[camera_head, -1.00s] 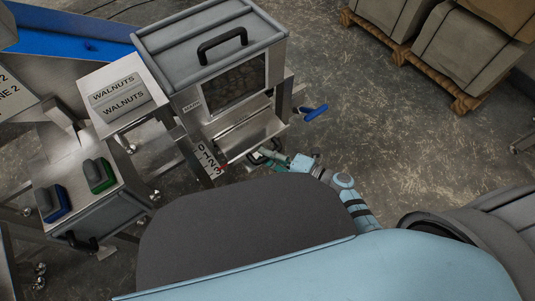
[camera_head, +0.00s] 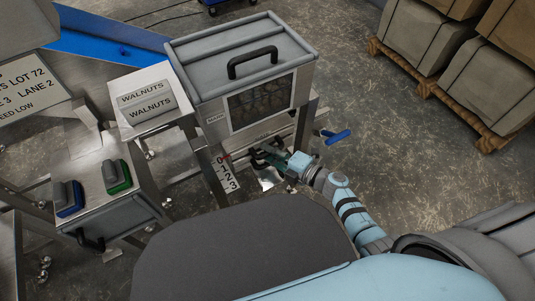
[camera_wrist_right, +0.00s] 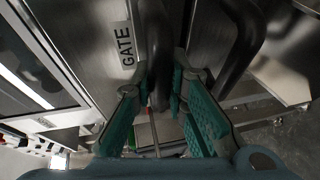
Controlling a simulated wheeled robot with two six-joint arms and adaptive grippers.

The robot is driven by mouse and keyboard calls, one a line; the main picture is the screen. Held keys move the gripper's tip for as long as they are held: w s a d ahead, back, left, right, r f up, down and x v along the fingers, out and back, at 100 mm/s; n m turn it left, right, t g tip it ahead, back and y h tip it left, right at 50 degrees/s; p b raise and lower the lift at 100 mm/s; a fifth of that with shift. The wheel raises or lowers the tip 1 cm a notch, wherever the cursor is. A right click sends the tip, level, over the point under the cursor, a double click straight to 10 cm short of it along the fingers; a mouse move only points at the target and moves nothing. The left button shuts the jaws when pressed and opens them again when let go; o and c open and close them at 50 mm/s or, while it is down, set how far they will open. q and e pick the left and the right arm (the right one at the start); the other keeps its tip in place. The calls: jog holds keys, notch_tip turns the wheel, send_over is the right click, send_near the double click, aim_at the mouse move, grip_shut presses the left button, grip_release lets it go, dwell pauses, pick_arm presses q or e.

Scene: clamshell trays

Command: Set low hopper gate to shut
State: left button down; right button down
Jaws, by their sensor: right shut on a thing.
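The hopper (camera_head: 212,95) is a grey metal box with a dark window, standing at the upper middle in the head view. Below its window, my right gripper (camera_head: 272,158) is at the gate and is shut on the dark gate handle. In the right wrist view, the dark gate handle (camera_wrist_right: 158,50) lies between the teal finger pads of that gripper (camera_wrist_right: 160,105). A GATE label (camera_wrist_right: 126,45) is on the metal left of the handle. A white scale (camera_head: 229,178) marked 0 to 3 hangs below the hopper; a red pointer (camera_head: 226,157) shows near its 0 end. My left gripper is not in view.
A blue handle (camera_head: 337,136) sticks out right of the hopper's leg. A stand with WALNUTS labels (camera_head: 146,108) is to the left. A green-based block (camera_head: 118,178) and a blue-based block (camera_head: 68,198) rest on a metal surface. Loaded pallets (camera_head: 440,88) stand at upper right.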

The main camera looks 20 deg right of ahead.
jog(key=c, duration=1.6)
grip_release()
jog(key=shift+w, duration=0.15)
jog(key=shift+o, duration=0.2)
jog(key=shift+s+d, duration=0.2)
jog(key=shift+s, duration=0.1)
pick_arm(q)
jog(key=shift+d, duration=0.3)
pick_arm(e)
jog(key=v, duration=1.1)
jog(key=shift+r, duration=0.2)
jog(key=shift+s+d, duration=0.1)
